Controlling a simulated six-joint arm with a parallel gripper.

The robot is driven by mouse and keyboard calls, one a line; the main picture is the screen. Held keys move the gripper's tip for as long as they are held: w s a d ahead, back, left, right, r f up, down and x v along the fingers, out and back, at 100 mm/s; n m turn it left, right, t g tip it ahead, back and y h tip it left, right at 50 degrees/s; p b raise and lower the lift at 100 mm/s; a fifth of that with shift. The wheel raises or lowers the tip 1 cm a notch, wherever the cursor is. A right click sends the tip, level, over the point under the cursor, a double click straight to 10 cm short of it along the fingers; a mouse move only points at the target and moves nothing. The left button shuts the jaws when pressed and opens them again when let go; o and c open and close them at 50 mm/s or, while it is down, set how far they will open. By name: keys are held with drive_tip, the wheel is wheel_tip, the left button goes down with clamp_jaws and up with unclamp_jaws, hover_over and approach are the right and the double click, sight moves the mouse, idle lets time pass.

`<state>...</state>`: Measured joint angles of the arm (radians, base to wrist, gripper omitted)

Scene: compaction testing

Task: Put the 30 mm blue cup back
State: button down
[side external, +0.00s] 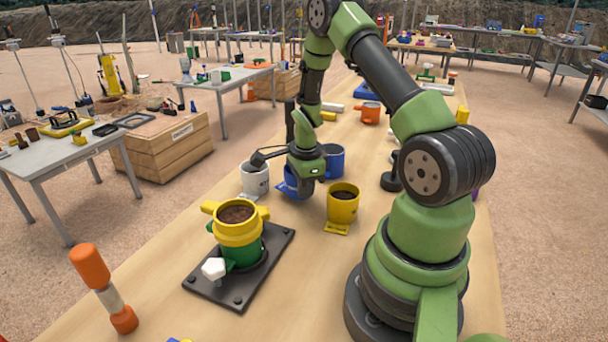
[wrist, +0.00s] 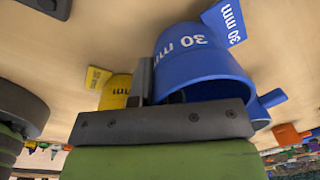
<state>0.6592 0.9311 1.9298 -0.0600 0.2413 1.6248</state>
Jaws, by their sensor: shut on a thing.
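The 30 mm blue cup (wrist: 195,55), marked "30 mm" in white, fills the middle of the wrist view, which is upside down. My gripper (side external: 304,178) points down over the table and is shut on this cup. In the side view, the blue cup (side external: 287,181) is low at the fingers and partly hidden by them. In the wrist view, a dark finger (wrist: 146,78) lies along the cup's side. A blue tag (wrist: 225,20) reading "30 mm" shows beside the cup's base. I cannot tell whether the cup touches the table.
A second blue cup (side external: 333,162) stands just behind my gripper. A yellow cup (side external: 343,205) is close on the right, a white cup (side external: 254,180) close on the left. The yellow and green mould (side external: 240,235) stands on a dark plate in front. An orange cup (side external: 370,112) is farther back.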

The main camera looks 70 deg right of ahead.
drive_tip(key=shift+f, duration=0.45)
drive_tip(key=shift+f, duration=0.6)
drive_tip(key=c, duration=1.6)
unclamp_jaws()
drive_tip(key=shift+o, duration=0.6)
drive_tip(key=o, duration=1.5)
drive_tip(key=shift+s+a+r, duration=0.1)
drive_tip(key=shift+r, duration=1.8)
drive_tip(key=shift+s+a+r, duration=0.1)
drive_tip(key=shift+r, duration=1.75)
